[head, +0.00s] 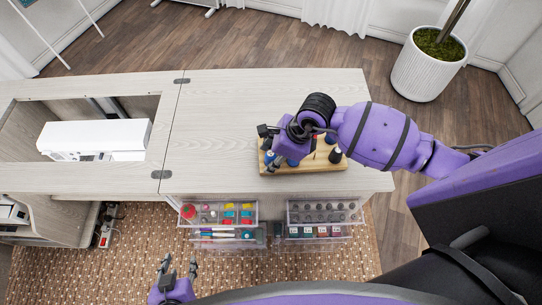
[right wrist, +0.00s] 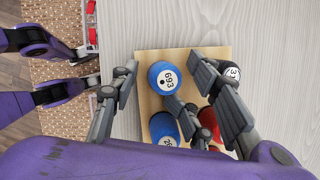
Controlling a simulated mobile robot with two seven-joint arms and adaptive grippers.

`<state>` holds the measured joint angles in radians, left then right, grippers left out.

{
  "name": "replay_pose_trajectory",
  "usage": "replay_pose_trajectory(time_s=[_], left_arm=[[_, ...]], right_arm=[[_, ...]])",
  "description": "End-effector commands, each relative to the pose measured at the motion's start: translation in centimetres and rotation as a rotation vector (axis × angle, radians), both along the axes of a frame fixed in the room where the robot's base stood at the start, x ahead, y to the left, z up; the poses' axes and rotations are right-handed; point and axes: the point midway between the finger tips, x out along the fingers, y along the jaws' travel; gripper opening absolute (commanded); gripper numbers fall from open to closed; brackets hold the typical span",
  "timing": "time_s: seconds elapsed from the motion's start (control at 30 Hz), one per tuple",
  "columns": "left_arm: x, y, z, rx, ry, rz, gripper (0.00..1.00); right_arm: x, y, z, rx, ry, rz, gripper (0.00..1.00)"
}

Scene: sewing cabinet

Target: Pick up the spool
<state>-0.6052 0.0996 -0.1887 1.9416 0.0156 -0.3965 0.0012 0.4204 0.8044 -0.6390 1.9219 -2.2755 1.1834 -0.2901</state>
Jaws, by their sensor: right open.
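In the head view, several thread spools stand on a small wooden board (head: 310,169) on the cabinet top. My right gripper (head: 272,143) is above the board's left part and hides some of them. In the right wrist view, a blue spool (right wrist: 164,78) with a numbered white top lies between the spread fingers of my right gripper (right wrist: 163,63), with gaps on both sides. Another blue spool (right wrist: 163,128), a red spool (right wrist: 209,121) and a black spool (right wrist: 232,74) stand nearby. My left gripper (head: 179,267) is open and empty, low in the head view.
Clear drawers with sewing supplies, a left one (head: 218,219) and a right one (head: 325,218), stick out at the cabinet's front. A white sewing machine (head: 95,136) sits in the left opening. The cabinet top (head: 220,120) left of the board is clear.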

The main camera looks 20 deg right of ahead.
Motion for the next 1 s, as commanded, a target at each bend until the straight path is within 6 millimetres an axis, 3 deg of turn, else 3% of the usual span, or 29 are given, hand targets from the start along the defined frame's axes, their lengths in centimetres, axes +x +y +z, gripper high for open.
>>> replay_pose_trajectory(time_s=[0.13, 0.33, 0.93, 1.0], left_arm=[[-0.4, 0.0, -0.2, -0.001, 0.008, 0.003, 0.4], [-0.3, -0.2, -0.1, -0.005, 0.005, 0.007, 0.4], [0.2, -0.5, 0.1, -0.01, -0.005, 0.01, 0.4], [0.2, -0.4, 0.1, -0.008, -0.005, 0.007, 0.4]], right_arm=[[0.1, 0.0, 0.1, 0.001, -0.003, 0.0, 0.4], [0.1, 0.0, 0.2, 0.001, -0.003, 0.0, 0.13], [0.0, 0.0, 0.5, 0.002, -0.001, 0.0, 0.11], [0.1, 0.0, 1.1, 0.001, -0.002, 0.0, 0.02]])
